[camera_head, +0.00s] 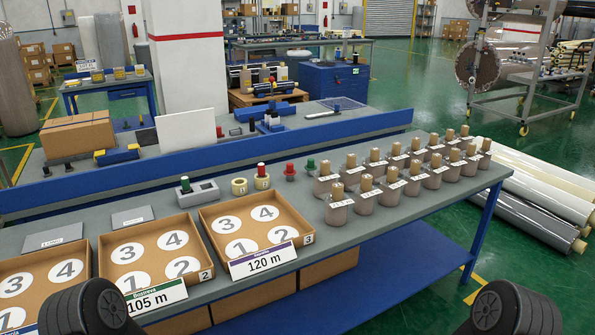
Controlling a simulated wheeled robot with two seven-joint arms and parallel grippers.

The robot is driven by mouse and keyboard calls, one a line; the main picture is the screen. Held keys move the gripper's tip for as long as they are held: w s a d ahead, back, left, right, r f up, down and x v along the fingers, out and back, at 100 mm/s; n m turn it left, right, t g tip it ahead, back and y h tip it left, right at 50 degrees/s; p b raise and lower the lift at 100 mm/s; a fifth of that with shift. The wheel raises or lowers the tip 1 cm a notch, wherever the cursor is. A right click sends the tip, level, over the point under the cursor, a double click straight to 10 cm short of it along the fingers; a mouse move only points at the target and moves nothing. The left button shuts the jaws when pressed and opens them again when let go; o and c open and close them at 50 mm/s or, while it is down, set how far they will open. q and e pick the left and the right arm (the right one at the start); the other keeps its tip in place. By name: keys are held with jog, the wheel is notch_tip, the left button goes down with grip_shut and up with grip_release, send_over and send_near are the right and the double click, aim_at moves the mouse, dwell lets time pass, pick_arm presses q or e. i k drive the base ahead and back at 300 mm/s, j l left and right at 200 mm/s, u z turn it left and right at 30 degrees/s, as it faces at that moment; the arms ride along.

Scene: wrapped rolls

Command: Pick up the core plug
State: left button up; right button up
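Small plug-like pieces stand along the back of the near grey table, and I cannot tell which one is the core plug. Another red piece (261,170) shows by the tape rolls, and a green piece (185,184) shows at a grey block (201,193). Only dark rounded parts of my two arms show at the bottom left and bottom right. Both grippers are out of view.
Wrapped rolls (366,196) with brown cores stand in rows on the right of the table. Numbered cardboard trays (205,275) line the left and middle, with a "120 m" sign (262,260) in front. A blue rail (240,151) runs behind. Bare tabletop lies between trays and rolls.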

aim_at(289, 173)
jog(key=i+l, duration=0.15)
jog(key=l, duration=0.2)
jog(key=i+l, duration=0.2)
jog(key=l, duration=0.2)
jog(key=i+l, duration=0.15)
jog(key=l, duration=0.2)
jog(key=i+l, duration=0.15)
jog(key=l, duration=0.25)
jog(key=i+l, duration=0.2)
jog(key=l, duration=0.15)
jog(key=i+l, duration=0.15)
jog(key=l, duration=0.2)
